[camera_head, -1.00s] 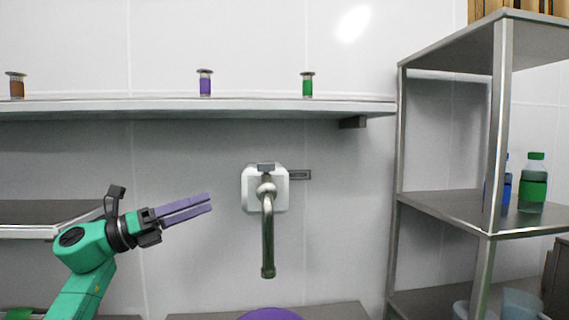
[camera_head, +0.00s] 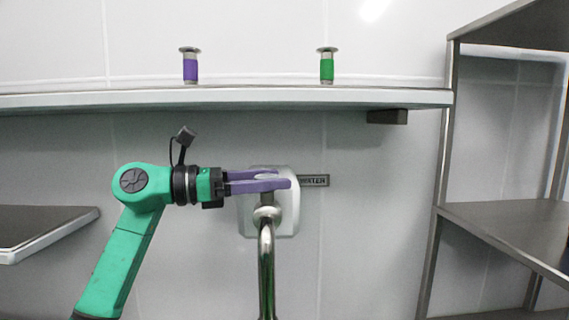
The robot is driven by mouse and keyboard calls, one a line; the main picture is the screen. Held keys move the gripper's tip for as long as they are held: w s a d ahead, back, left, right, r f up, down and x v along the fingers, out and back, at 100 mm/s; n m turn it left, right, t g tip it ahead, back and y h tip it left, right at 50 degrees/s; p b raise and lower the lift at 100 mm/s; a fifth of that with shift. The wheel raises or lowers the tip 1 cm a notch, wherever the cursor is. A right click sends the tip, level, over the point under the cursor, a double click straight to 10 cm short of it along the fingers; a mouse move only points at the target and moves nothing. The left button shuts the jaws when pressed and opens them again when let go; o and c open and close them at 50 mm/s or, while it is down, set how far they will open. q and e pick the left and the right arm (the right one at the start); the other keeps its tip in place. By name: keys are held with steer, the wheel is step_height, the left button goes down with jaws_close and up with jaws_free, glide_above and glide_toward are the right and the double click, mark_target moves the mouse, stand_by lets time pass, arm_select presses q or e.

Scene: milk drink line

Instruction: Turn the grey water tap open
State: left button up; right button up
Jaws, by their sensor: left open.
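The grey water tap (camera_head: 266,250) is on the wall in the middle of the head view, with a curved metal spout coming down from a white wall plate (camera_head: 287,218). My left gripper (camera_head: 282,182), with purple fingers, reaches in from the left at the top of the tap. Its fingers are apart and lie around or in front of the tap's handle, which they mostly hide. I cannot tell whether they touch it. My right gripper is not in view.
A metal rack (camera_head: 437,185) stands at the right. A grey ledge (camera_head: 40,228) is at the left.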

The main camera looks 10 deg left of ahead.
arm_select(q)
steer(key=shift+x, duration=1)
steer(key=shift+d+r+p, duration=0.1)
steer(key=shift+d+p, duration=0.25)
steer(key=shift+d, duration=0.05)
steer(key=c, duration=0.3)
steer(key=shift+w, duration=0.1)
jaws_close()
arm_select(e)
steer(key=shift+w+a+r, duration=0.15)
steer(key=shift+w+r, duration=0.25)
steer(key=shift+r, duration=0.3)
